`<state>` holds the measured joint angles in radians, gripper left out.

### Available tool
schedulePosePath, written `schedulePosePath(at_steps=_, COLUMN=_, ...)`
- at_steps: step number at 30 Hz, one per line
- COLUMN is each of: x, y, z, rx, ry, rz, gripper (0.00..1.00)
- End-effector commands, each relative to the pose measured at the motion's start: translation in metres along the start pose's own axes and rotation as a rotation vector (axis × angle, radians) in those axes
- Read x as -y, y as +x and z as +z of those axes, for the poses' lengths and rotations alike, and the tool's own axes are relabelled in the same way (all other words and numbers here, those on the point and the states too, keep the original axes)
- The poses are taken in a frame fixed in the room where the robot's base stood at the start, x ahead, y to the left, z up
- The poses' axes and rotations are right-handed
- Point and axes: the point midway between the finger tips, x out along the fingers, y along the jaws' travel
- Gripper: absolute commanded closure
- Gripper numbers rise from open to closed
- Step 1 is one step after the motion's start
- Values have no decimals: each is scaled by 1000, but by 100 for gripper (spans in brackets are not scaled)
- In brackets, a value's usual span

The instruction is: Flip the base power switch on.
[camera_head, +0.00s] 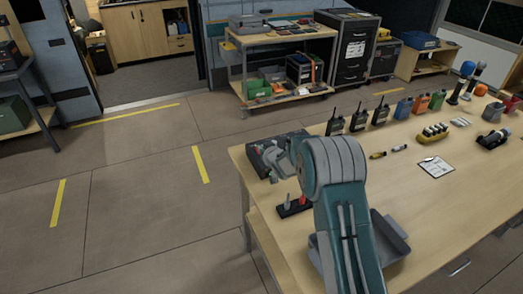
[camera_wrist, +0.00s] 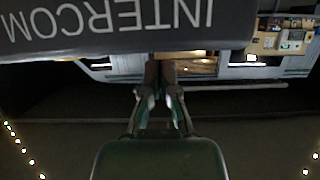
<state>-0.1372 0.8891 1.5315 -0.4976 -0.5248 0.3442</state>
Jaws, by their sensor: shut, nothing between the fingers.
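A dark box (camera_head: 261,155) sits at the left end of the wooden table, partly hidden behind my arm. In the wrist view a dark panel (camera_wrist: 120,28) with upside-down "INTERCOM" lettering fills the upper left. I take it to be the same base. I cannot pick out its power switch in either view. My gripper (camera_wrist: 160,66) is shut and empty, its fingertips close to the panel's lower edge in the picture; I cannot tell whether they touch it. In the head view my gripper (camera_head: 275,165) is small and partly hidden at the box.
A black strip (camera_head: 294,208) with a red and a pale upright piece lies near the box. Several walkie-talkies (camera_head: 358,118) stand behind my arm. A grey tray (camera_head: 393,240) lies beside my arm. A clipboard (camera_head: 436,167) lies to the right. The floor left of the table (camera_head: 238,187) is clear.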

Motion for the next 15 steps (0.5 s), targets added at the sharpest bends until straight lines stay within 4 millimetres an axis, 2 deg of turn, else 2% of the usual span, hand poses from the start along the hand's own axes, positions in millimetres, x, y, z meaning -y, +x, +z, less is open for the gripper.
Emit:
schedulePosePath(at_steps=5, x=0, y=-5, z=-1, rx=-1, ry=0, rz=0, gripper=100)
schedulePosePath(at_steps=15, x=0, y=-53, z=0, rx=0, ry=0, rz=1, gripper=100)
